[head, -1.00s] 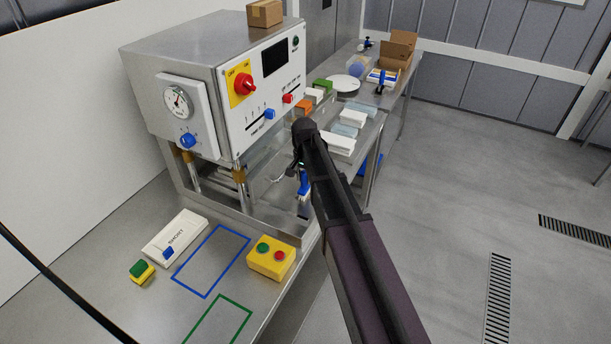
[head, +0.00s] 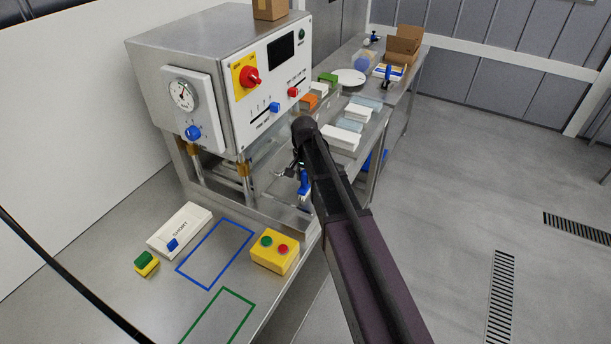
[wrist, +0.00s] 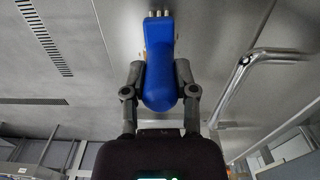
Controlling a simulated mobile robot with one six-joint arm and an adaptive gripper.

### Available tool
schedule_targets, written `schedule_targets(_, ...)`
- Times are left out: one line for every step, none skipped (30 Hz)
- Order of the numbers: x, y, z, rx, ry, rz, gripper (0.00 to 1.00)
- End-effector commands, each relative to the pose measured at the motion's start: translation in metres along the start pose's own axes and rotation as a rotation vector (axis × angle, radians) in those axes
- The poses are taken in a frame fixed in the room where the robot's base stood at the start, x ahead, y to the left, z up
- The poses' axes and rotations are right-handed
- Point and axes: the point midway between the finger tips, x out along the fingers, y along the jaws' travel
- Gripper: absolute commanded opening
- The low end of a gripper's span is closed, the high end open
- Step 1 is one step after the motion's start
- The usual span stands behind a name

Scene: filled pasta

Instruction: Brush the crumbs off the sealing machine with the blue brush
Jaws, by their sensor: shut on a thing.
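The sealing machine (head: 190,60) is a steel box with a white control panel, standing on posts over a steel base. My gripper (head: 299,165) is at the machine's front right edge, partly hidden by my arm. It is shut on the blue brush (head: 304,187), which hangs down beside the base. In the wrist view the brush's blue handle (wrist: 160,78) sits between both fingers of my gripper (wrist: 160,70), with pale ends at its top. I cannot make out crumbs, or whether the brush touches the machine.
A yellow button box (head: 274,251), a white box with a blue lever (head: 180,230) and blue and green outlines lie on the front table. Packs, a white disc (head: 351,77) and an open carton (head: 404,44) are on the back table. A bent metal bar (wrist: 236,85) is near my gripper.

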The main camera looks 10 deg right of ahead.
Motion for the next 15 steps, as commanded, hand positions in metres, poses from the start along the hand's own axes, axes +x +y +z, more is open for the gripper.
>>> schedule_targets(0.0, 0.0, 0.005, -0.001, -0.001, 0.0, 0.0)
schedule_targets(0.0, 0.0, 0.007, -0.001, -0.001, 0.0, 0.0)
schedule_targets(-0.001, 0.0, 0.009, -0.002, 0.0, 0.0, 0.0)
schedule_targets(-0.001, 0.0, 0.011, -0.002, 0.0, 0.0, 0.0)
schedule_targets(-0.001, 0.0, 0.013, -0.002, 0.0, 0.0, 0.0)
schedule_targets(-0.001, 0.0, 0.016, -0.002, 0.0, 0.0, 0.0)
schedule_targets(-0.001, 0.0, 0.018, -0.001, 0.0, 0.0, 0.0)
schedule_targets(-0.001, 0.0, 0.019, -0.001, 0.0, 0.0, 0.0)
schedule_targets(-0.001, -0.001, 0.021, -0.001, 0.0, 0.0, 0.0)
schedule_targets(-0.002, -0.001, 0.023, 0.0, 0.0, 0.0, 0.0)
schedule_targets(-0.002, -0.001, 0.024, 0.0, 0.0, 0.0, 0.0)
schedule_targets(-0.002, -0.001, 0.025, 0.0, 0.0, 0.0, 0.0)
schedule_targets(-0.002, -0.001, 0.026, 0.0, 0.0, 0.0, 0.0)
schedule_targets(-0.002, -0.001, 0.026, 0.0, 0.0, 0.0, 0.0)
schedule_targets(-0.002, -0.001, 0.026, 0.0, 0.0, 0.0, 0.0)
